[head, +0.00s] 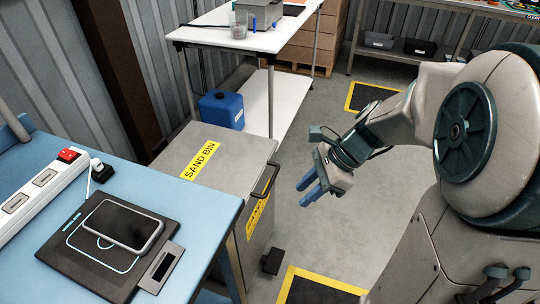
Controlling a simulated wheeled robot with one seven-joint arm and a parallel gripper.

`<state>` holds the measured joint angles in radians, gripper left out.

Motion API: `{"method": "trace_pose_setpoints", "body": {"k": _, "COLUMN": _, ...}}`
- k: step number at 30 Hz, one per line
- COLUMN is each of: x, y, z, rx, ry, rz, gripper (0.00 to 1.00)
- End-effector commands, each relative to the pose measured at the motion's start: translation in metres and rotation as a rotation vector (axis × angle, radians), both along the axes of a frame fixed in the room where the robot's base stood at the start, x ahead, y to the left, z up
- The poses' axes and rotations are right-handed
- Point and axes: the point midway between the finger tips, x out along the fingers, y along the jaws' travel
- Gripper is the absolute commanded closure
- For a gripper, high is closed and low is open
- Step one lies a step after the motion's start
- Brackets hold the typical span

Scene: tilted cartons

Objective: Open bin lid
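The sand bin (246,226) is a grey box between the blue table and the white bench in the head view. Its flat grey lid (228,163) is shut and bears a yellow "SAND BIN" label (200,160). A dark handle (266,179) sits at the lid's right edge. A dark pedal-like block (272,261) is low at the bin's front. My gripper (301,195) is to the right of the handle, apart from it. Its two blue fingers are spread with a gap between them, pointing down and left, and nothing shows between them.
A blue table (190,211) at the left holds a power strip, a dark pad and a phone. Grey floor (322,232) right of the bin is clear.

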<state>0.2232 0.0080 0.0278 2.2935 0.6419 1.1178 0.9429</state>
Motion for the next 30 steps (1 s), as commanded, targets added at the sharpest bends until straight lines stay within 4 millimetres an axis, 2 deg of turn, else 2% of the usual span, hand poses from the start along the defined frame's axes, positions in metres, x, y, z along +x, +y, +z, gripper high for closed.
{"method": "trace_pose_setpoints", "body": {"k": 1, "x": 0.014, "y": 0.0, "z": -0.033, "rx": 0.067, "ry": 0.1, "rz": -0.137, "gripper": 0.7}}
{"method": "trace_pose_setpoints", "body": {"k": 5, "x": 0.051, "y": 0.0, "z": -0.075, "rx": 0.247, "ry": 0.368, "rz": -0.482, "gripper": 0.7}}
{"method": "trace_pose_setpoints", "body": {"k": 9, "x": 0.095, "y": -0.011, "z": -0.121, "rx": 0.449, "ry": 0.675, "rz": -0.811, "gripper": 0.7}}
{"method": "trace_pose_setpoints", "body": {"k": 15, "x": 0.144, "y": -0.037, "z": -0.171, "rx": 0.696, "ry": 1.047, "rz": -1.126, "gripper": 0.7}}
{"method": "trace_pose_setpoints", "body": {"k": 18, "x": 0.159, "y": -0.048, "z": -0.186, "rx": 0.776, "ry": 1.168, "rz": -1.206, "gripper": 0.7}}
{"method": "trace_pose_setpoints", "body": {"k": 23, "x": 0.169, "y": -0.054, "z": -0.194, "rx": 0.834, "ry": 1.256, "rz": -1.259, "gripper": 0.7}}
{"method": "trace_pose_setpoints", "body": {"k": 26, "x": 0.173, "y": -0.048, "z": -0.196, "rx": 0.839, "ry": 1.264, "rz": -1.262, "gripper": 0.7}}
{"method": "trace_pose_setpoints", "body": {"k": 30, "x": 0.181, "y": -0.025, "z": -0.202, "rx": 0.837, "ry": 1.262, "rz": -1.259, "gripper": 0.7}}
